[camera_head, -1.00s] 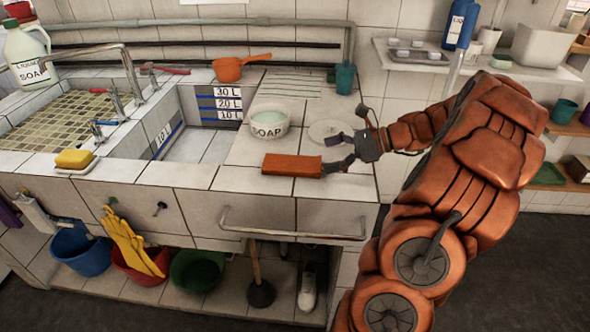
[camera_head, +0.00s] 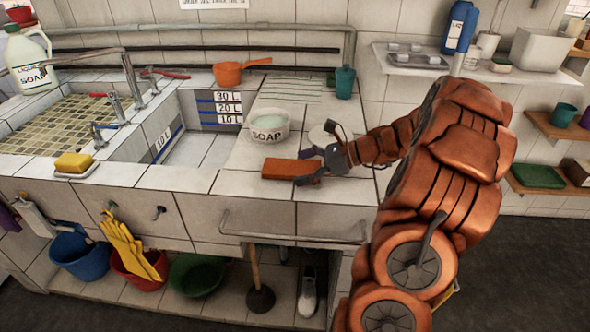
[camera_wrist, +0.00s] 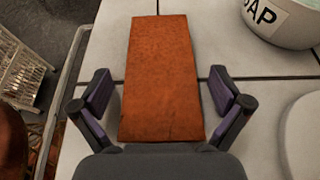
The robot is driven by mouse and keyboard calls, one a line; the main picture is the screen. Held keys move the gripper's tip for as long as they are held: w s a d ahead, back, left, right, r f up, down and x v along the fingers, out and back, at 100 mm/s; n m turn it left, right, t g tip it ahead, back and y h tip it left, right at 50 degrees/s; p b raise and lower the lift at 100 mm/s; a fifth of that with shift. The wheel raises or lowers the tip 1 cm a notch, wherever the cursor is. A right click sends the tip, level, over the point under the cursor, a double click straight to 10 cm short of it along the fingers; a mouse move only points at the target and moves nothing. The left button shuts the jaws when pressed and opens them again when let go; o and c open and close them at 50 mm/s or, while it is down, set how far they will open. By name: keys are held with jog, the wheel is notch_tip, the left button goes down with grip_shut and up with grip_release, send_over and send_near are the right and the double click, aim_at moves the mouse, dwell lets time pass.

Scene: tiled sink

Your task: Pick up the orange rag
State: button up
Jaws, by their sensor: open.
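The orange rag (camera_head: 287,168) lies flat on the white tiled counter, near its front edge, as a folded rectangle. It also shows in the wrist view (camera_wrist: 160,75), running lengthwise away from my gripper. My gripper (camera_head: 308,167) is open, its fingers at the rag's right end. In the wrist view my gripper (camera_wrist: 162,102) has one finger on each side of the rag, with gaps of bare tile between finger and rag on both sides. The near end of the rag reaches down close to the palm.
A white soap bowl (camera_head: 269,125) stands just behind the rag. A pale round plate (camera_head: 322,135) lies behind my gripper. A metal rail (camera_head: 290,239) runs along the counter front. A teal cup (camera_head: 345,82) and orange saucepan (camera_head: 229,74) stand farther back. The sink basin is to the left.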

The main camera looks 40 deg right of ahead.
aim_at(301, 168)
jog(key=c, duration=1.2)
jog(key=shift+r, duration=0.1)
notch_tip(301, 168, up, 3)
jog(key=shift+r, duration=0.15)
jog(key=shift+s+a+r, duration=0.1)
jog(key=shift+s+a, duration=0.05)
jog(key=shift+s, duration=0.1)
jog(key=s+a+r, duration=0.1)
jog(key=s+a, duration=0.7)
jog(key=s, duration=0.4)
jog(key=shift+s+a+r, duration=0.15)
jog(key=shift+s+a, duration=0.2)
jog(key=shift+s, duration=0.05)
